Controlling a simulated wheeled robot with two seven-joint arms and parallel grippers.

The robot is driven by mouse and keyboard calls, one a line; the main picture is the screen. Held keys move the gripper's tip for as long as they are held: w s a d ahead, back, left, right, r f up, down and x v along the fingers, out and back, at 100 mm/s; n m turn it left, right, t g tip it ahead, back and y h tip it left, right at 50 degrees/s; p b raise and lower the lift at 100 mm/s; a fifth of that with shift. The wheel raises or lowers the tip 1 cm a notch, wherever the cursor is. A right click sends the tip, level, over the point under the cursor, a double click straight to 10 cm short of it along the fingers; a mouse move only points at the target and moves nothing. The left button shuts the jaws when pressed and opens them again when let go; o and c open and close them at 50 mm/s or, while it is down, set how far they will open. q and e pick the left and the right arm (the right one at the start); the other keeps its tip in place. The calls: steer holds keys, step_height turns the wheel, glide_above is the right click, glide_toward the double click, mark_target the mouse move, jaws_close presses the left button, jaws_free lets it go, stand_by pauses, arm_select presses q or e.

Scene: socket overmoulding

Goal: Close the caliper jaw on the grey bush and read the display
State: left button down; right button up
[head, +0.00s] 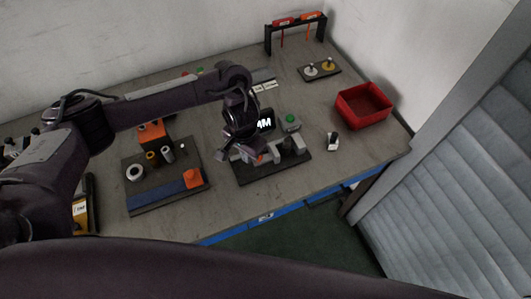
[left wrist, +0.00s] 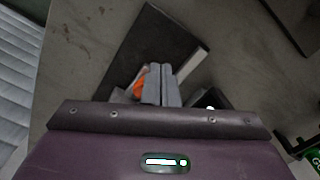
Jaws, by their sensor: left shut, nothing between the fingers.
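The black measuring base (head: 272,172) with grey caliper parts (head: 293,146) lies mid-table, partly hidden by my left arm. My left gripper (head: 250,157) is low over its left part. In the left wrist view, my left gripper (left wrist: 162,84) has its fingers together and empty, above the dark base (left wrist: 150,45). A small orange part (left wrist: 139,86) shows just left of the fingers; I cannot tell whether they touch it. A grey bush-like cylinder (head: 167,155) stands on the left fixture plate. Whether a bush sits between the caliper jaws is hidden. I cannot make out a display reading.
The left fixture plate (head: 143,204) carries a pale ring (head: 134,173) and an orange block (head: 194,178). A red bin (head: 363,104) is at the right. A black rack (head: 296,32) stands at the back.

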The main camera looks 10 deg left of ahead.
mark_target(248, 166)
arm_select(q)
steer(key=shift+f, duration=0.1)
stand_by(0.5)
steer(key=shift+f+b, duration=0.45)
steer(key=shift+f, duration=1.05)
steer(key=shift+w+d, duration=0.55)
steer(key=shift+d, duration=0.25)
steer(key=shift+w+d, duration=0.5)
steer(key=shift+d, duration=0.25)
steer(key=shift+w+d+r, duration=0.15)
steer(key=shift+d, duration=0.1)
stand_by(0.8)
steer(key=shift+r, duration=0.1)
steer(key=shift+a+p, duration=0.2)
steer(key=shift+p, duration=0.15)
steer(key=shift+s+a+p, duration=0.25)
steer(key=shift+s+p, duration=0.05)
